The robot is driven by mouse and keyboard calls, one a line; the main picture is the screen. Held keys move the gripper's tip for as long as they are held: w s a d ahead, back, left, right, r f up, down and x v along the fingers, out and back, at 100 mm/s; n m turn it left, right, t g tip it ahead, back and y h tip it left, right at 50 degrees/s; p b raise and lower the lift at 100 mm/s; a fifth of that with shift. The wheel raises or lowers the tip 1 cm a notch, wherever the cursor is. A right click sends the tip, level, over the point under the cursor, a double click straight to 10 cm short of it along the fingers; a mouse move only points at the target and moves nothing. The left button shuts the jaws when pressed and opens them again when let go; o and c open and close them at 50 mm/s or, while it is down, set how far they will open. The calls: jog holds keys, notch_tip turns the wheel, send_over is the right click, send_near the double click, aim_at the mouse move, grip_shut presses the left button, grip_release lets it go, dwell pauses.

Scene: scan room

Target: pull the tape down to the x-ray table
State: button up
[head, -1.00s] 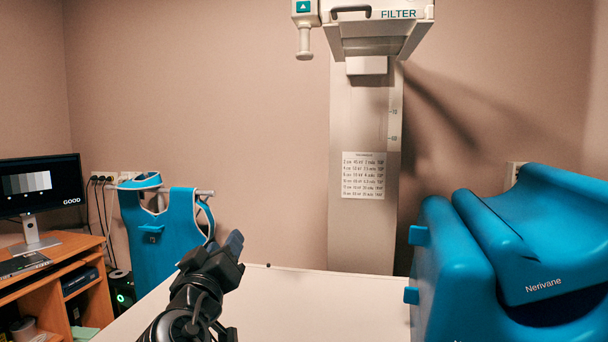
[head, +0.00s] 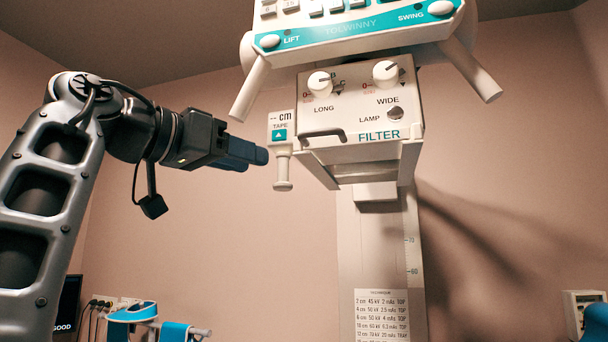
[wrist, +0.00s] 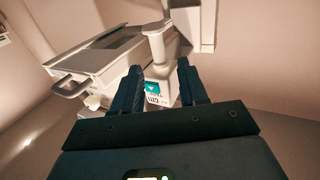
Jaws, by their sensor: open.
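In the wrist view, the handle (wrist: 156,45) and the tape box (wrist: 158,88) show between and beyond my two dark fingers (wrist: 160,75). No contact is visible. The x-ray table is out of view.
The x-ray head (head: 350,105) with knobs and a filter tray is right of the handle. An angled grip bar (head: 249,88) hangs above my gripper. The column (head: 380,250) stands behind. Open air lies below the handle.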

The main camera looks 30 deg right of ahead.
aim_at(279, 166)
jog(key=p+x, duration=0.2)
jog(key=x, duration=0.6)
jog(key=shift+d+r, duration=0.1)
jog(key=shift+d, duration=0.1)
grip_shut()
dwell(0.4)
